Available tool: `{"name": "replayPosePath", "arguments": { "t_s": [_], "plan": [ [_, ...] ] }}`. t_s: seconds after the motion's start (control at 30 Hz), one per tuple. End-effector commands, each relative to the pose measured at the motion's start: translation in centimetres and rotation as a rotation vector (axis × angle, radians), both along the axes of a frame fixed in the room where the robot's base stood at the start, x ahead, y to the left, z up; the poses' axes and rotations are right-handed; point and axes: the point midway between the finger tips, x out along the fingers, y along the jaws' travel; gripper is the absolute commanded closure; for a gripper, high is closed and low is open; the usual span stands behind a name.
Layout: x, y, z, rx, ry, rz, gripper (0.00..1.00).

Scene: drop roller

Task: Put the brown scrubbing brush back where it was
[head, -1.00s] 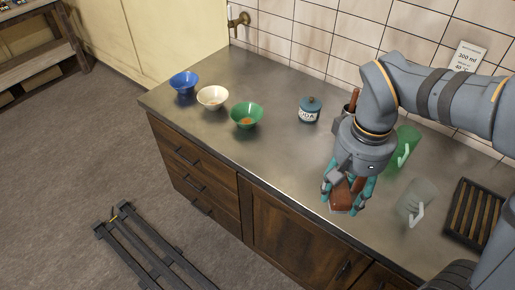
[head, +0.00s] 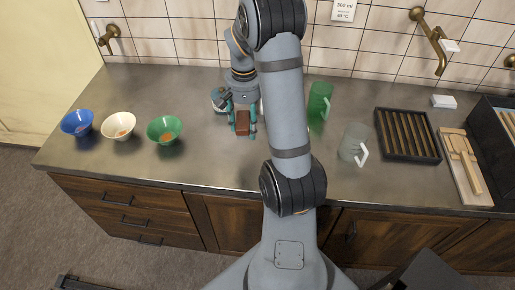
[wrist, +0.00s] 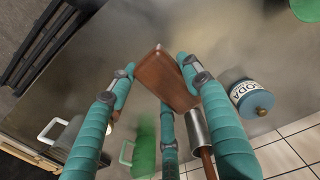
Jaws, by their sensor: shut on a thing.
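The brown scrubbing brush (wrist: 165,80) is between the teal fingers of my gripper (wrist: 155,82) in the wrist view. In the head view the brush (head: 242,123) shows as a brown block low between the fingers of my gripper (head: 241,128), over the middle of the counter. My gripper is shut on it. I cannot tell whether the brush touches the counter. A metal holder (wrist: 197,132) with a brown handle standing in it is close by in the wrist view; in the head view my arm hides it.
The blue soda jar (wrist: 250,97) stands close beside my gripper. Blue (head: 77,122), cream (head: 119,126) and green (head: 164,130) bowls stand left. A green glass (head: 319,100), clear mug (head: 352,143) and slatted dark tray (head: 407,135) stand right. The counter (head: 205,165) is clear in front.

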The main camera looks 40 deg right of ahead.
Motion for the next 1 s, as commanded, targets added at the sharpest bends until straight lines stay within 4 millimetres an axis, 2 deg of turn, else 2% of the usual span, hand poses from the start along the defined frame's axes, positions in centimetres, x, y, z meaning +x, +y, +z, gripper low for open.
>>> {"name": "replayPosePath", "arguments": {
  "t_s": [0.13, 0.3, 0.5, 1.0],
  "plan": [
    [-0.9, -3.0, -1.3, 0.002, 0.0, -0.089, 0.73],
    [-1.6, -4.4, -2.7, 0.003, 0.002, -0.132, 0.73],
    [-1.7, -4.5, -6.3, 0.004, 0.004, -0.135, 0.73],
    [-1.6, -4.6, -11.9, 0.001, -0.001, -0.135, 0.73]
  ]
}}
